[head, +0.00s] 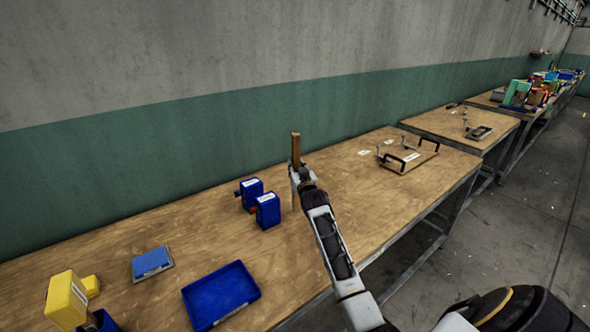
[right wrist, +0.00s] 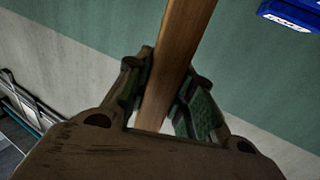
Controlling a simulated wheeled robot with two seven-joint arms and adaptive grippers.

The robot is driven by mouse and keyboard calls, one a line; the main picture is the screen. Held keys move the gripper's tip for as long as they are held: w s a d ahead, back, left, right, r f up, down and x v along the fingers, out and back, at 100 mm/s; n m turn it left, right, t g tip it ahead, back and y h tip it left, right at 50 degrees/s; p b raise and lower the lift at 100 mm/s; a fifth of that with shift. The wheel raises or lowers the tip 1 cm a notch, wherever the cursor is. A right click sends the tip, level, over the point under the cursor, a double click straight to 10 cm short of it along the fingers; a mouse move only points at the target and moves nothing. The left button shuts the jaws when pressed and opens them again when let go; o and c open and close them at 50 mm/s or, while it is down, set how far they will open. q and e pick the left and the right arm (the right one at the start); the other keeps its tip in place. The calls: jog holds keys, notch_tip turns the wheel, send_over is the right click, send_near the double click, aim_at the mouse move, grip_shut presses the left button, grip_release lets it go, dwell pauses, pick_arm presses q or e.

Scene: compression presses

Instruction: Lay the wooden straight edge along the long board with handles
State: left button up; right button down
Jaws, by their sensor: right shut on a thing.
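The wooden straight edge (head: 296,148) is a narrow brown strip that stands roughly upright above the first table. My right gripper (head: 296,170) is shut on it. In the right wrist view the straight edge (right wrist: 177,50) runs between the two green-padded fingers (right wrist: 168,98), and its far end is out of frame. The long board with handles (head: 408,157) lies on the same table, farther back and to the right of the gripper. It has dark handles and a white label. The straight edge is apart from the board. My left gripper is in neither view.
Two blue boxes (head: 259,201) stand left of my right gripper. A blue tray (head: 221,296), a blue flat case (head: 152,263) and a yellow box (head: 67,300) are nearer, at the left. Bare wooden tabletop (head: 345,205) lies between the gripper and the board. More tables continue to the back right.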

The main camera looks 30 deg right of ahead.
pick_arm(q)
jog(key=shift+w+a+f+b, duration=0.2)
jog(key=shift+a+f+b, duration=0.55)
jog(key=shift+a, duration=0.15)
pick_arm(e)
jog(key=v, duration=1.6)
jog(key=shift+s+r, duration=0.15)
jog(key=shift+s, duration=0.15)
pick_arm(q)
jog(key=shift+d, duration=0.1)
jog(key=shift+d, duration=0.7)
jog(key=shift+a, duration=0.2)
